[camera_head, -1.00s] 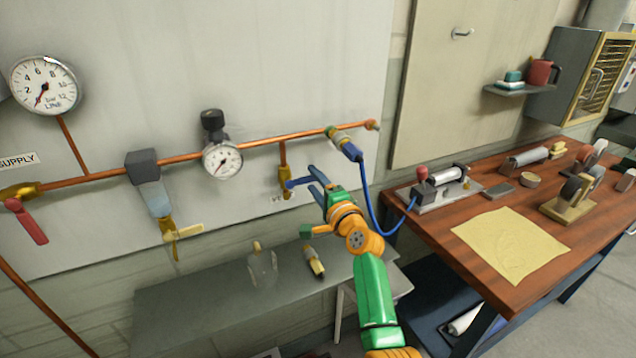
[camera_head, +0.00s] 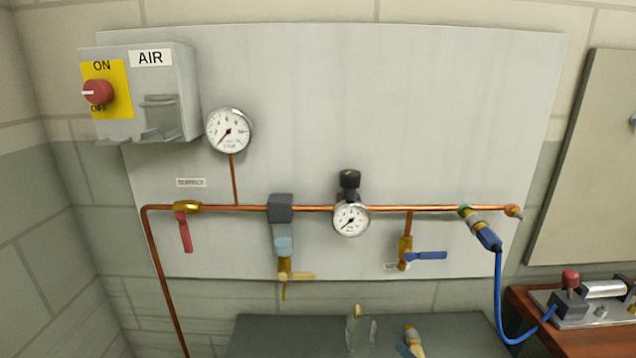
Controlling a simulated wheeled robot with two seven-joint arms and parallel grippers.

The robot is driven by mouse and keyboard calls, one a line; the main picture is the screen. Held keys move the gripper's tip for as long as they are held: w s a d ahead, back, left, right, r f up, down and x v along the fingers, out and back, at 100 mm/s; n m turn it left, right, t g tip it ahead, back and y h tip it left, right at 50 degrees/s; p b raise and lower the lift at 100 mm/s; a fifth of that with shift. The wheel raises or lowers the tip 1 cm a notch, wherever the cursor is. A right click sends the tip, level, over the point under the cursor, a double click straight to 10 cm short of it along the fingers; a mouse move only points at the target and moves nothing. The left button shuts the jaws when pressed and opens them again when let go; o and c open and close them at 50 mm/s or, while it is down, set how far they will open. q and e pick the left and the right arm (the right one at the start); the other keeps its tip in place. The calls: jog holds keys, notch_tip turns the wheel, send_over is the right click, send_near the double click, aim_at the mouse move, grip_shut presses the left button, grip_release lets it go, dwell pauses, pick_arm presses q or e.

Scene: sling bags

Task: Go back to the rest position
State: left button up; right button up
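Neither of my grippers nor my arms shows in the head view now. The copper pipe line (camera_head: 330,208) runs across a pale wall panel (camera_head: 420,110). A red lever valve (camera_head: 184,228) hangs down at its left. A blue lever valve (camera_head: 425,255) sits at the right with its lever sideways. A blue hose (camera_head: 499,290) is joined to a coupling (camera_head: 480,228) near the pipe's right end. A box marked AIR (camera_head: 165,90) at upper left has a red switch knob (camera_head: 97,92).
A grey shelf (camera_head: 280,335) below holds a clear bowl (camera_head: 361,332) and a brass fitting (camera_head: 413,340). A wooden bench (camera_head: 525,300) with a small cylinder device (camera_head: 600,292) stands at lower right. Two round gauges, one above the pipe (camera_head: 228,130), one on it (camera_head: 351,219), face out.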

jog(key=s+a+f+n+g, duration=0.1)
jog(key=s+f+n+g, duration=0.2)
jog(key=s, duration=0.5)
jog(key=s+a+f+n+g+h, duration=0.1)
jog(key=s+a+f+n+g, duration=0.2)
jog(key=s, duration=0.5)
jog(key=s+f+n+g, duration=0.2)
jog(key=s+f+n, duration=0.2)
jog(key=s, duration=0.4)
notch_tip(320, 180, down, 16)
jog(key=s+g, duration=0.2)
jog(key=s+d+f, duration=0.2)
jog(key=s+f, duration=0.8)
jog(key=s, duration=0.2)
jog(key=shift+n+g, duration=0.3)
jog(key=shift+g, duration=0.1)
